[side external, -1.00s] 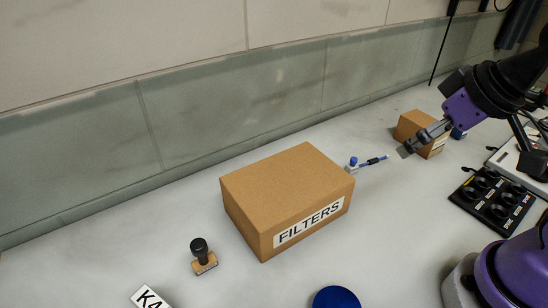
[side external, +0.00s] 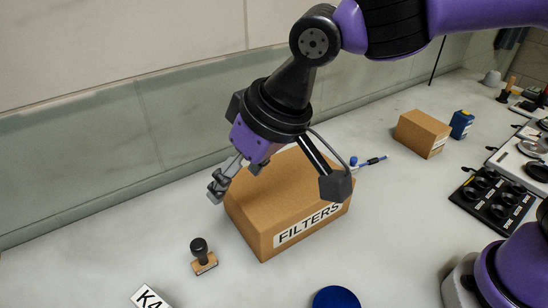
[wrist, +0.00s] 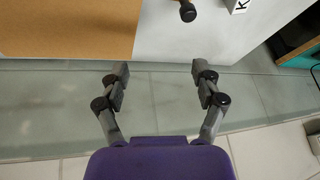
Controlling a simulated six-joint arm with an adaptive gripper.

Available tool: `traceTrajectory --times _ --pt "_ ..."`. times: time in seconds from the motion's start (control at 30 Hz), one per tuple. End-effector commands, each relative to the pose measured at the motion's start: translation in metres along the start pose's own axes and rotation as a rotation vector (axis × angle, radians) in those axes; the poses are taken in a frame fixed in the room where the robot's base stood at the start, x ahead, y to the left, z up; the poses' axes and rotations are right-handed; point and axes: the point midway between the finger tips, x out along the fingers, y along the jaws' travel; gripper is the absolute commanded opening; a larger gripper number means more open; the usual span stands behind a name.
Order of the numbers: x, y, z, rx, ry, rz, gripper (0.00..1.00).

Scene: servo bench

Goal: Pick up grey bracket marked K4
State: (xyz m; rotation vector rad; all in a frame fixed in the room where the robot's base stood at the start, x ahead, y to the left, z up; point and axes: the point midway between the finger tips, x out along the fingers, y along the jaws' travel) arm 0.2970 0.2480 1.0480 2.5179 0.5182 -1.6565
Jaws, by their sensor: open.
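The part marked K4 (side external: 151,297) is at the bottom edge of the side view, mostly cut off. Only its white face with black letters shows there, so its grey body and shape cannot be made out. In the wrist view its lettered end (wrist: 238,5) shows at the top edge, right of centre. My gripper (side external: 219,187) is over the left rear edge of the FILTERS box, apart from the K4 part and farther back. In the wrist view my gripper (wrist: 160,82) has its two fingers spread wide with nothing between them.
The large cardboard FILTERS box (side external: 262,228) stands mid-bench. A dark-handled stamp (side external: 204,262) stands between it and the K4 part. A blue round object (side external: 336,298) is at the front. A smaller box (side external: 420,133) and a black knob panel (side external: 491,200) are right. The wall runs behind.

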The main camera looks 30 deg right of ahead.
Motion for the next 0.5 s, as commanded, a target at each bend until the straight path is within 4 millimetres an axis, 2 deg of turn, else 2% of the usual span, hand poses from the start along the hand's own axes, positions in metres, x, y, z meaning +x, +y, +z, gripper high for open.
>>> traceTrajectory --times 0.03,0.1,0.2,0.3,0.5 --pt "0.018 -0.033 0.004 -0.036 -0.019 -0.019 0.76" --pt "0.036 -0.069 0.010 -0.064 -0.029 -0.041 0.76" --pt "0.054 -0.105 0.021 -0.093 -0.039 -0.063 0.76" --pt "0.065 -0.123 0.029 -0.106 -0.044 -0.073 0.76" --pt "0.096 -0.130 0.033 -0.109 -0.048 -0.074 0.76"
